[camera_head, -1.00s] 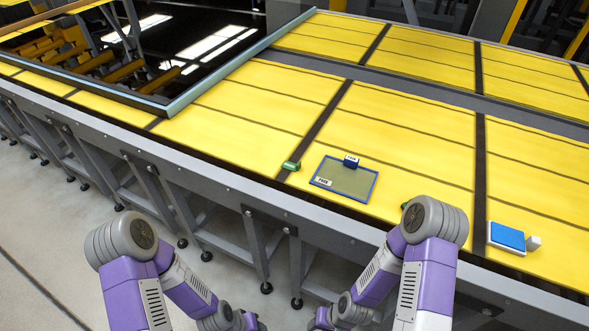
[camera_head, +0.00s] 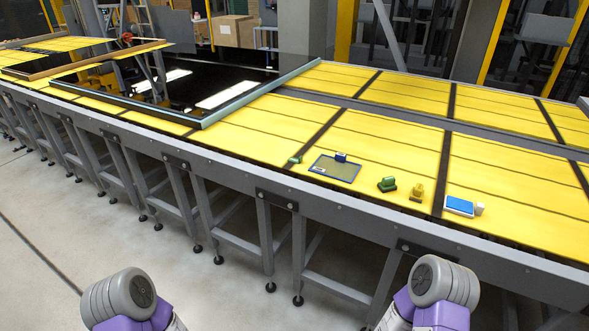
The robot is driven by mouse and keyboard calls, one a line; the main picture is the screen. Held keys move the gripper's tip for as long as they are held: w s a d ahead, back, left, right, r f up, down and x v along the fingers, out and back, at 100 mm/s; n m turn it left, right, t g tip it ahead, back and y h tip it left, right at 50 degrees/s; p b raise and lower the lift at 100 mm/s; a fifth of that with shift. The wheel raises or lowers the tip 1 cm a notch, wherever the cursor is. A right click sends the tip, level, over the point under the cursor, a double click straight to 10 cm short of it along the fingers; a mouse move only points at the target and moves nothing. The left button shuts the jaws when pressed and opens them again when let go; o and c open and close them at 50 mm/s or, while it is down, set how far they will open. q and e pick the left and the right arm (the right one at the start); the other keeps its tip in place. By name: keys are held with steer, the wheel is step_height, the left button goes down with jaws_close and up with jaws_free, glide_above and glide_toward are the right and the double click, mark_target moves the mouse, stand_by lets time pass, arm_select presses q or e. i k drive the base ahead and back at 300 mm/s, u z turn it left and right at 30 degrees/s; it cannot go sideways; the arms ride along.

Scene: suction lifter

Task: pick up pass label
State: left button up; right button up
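A flat grey tray with a blue rim (camera_head: 350,178) lies on the yellow table near its front edge. A small dark blue block (camera_head: 341,157) with a pale label face stands at the tray's back edge. A small white label patch (camera_head: 318,169) shows at the tray's left side. The print on both is too small to read now, so I cannot tell for sure which is the pass label. Only upper parts of my two arms show at the bottom edge. Both grippers are out of view.
A small green piece (camera_head: 295,160) lies left of the tray. To the right stand a green tool (camera_head: 387,184), a yellow tool (camera_head: 417,193), a blue-topped white box (camera_head: 459,206) and a small white cube (camera_head: 480,209). A black glass panel (camera_head: 185,90) lies left. Floor in front is clear.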

mark_target(292, 160)
steer(key=u, duration=0.6)
steer(key=i, duration=0.65)
steer(key=u, duration=0.55)
steer(key=i, duration=0.75)
steer(key=z, duration=0.45)
